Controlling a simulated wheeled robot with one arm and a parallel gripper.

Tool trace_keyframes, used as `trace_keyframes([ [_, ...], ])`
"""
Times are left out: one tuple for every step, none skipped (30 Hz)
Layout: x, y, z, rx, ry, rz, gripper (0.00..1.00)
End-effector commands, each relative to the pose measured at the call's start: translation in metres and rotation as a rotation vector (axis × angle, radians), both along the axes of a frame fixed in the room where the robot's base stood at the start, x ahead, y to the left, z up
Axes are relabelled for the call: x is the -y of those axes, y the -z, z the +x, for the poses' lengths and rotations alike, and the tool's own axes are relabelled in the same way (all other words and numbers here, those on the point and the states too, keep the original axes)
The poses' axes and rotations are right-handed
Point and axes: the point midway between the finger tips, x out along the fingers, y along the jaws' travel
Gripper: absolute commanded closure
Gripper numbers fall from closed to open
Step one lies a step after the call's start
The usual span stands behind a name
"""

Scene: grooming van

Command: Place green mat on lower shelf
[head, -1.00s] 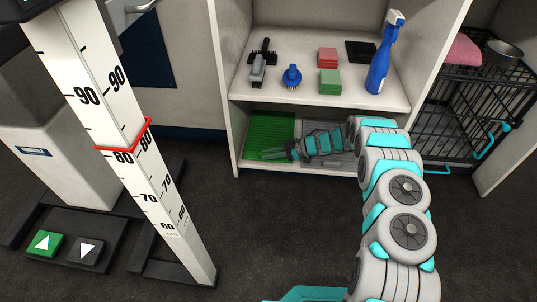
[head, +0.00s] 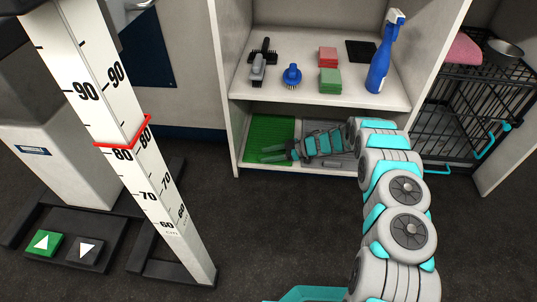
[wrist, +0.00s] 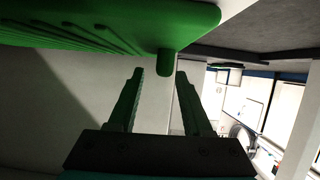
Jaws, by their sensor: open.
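The green mat (head: 268,130) is ribbed and lies flat on the left part of the lower shelf (head: 257,167), its front edge near the shelf's front. My gripper (head: 268,154) reaches in from the right, low at the mat's front right part. In the wrist view the mat (wrist: 110,22) fills the top, with a small green tab (wrist: 165,62) sticking out. My two green fingers (wrist: 159,74) are spread apart, their tips just short of the tab and on either side of it. I see no contact between fingers and tab.
A grey flat item (head: 342,163) lies at the lower shelf's right, partly behind my arm. A wire cage (head: 455,110) stands right.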

Motion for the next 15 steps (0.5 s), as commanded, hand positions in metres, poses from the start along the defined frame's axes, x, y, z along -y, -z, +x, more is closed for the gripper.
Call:
trace_keyframes([
  [0.000, 0.008, -0.004, -0.011, -0.001, -0.004, 0.50],
  [0.000, 0.007, -0.004, -0.011, -0.001, -0.004, 0.50],
  [0.000, 0.006, -0.004, -0.011, -0.001, -0.004, 0.50],
  [0.000, 0.003, -0.004, -0.011, -0.001, -0.004, 0.50],
  [0.000, 0.001, -0.004, -0.012, 0.000, -0.004, 0.50],
  [0.000, -0.003, -0.004, -0.011, -0.001, -0.004, 0.50],
  [0.000, -0.007, -0.004, -0.011, -0.001, -0.004, 0.50],
  [0.005, -0.008, -0.003, -0.011, 0.001, -0.004, 0.50],
  [0.011, -0.010, -0.003, -0.009, 0.002, -0.004, 0.50],
  [0.015, -0.012, -0.003, -0.008, 0.001, -0.003, 0.50],
  [0.020, -0.015, -0.003, -0.008, 0.002, -0.002, 0.50],
  [0.026, -0.018, -0.003, -0.007, 0.003, -0.001, 0.50],
  [0.031, -0.021, -0.003, -0.007, 0.002, -0.001, 0.50],
  [0.036, -0.023, -0.003, -0.006, 0.001, -0.001, 0.50],
  [0.042, -0.026, -0.003, -0.006, 0.001, 0.000, 0.50],
])
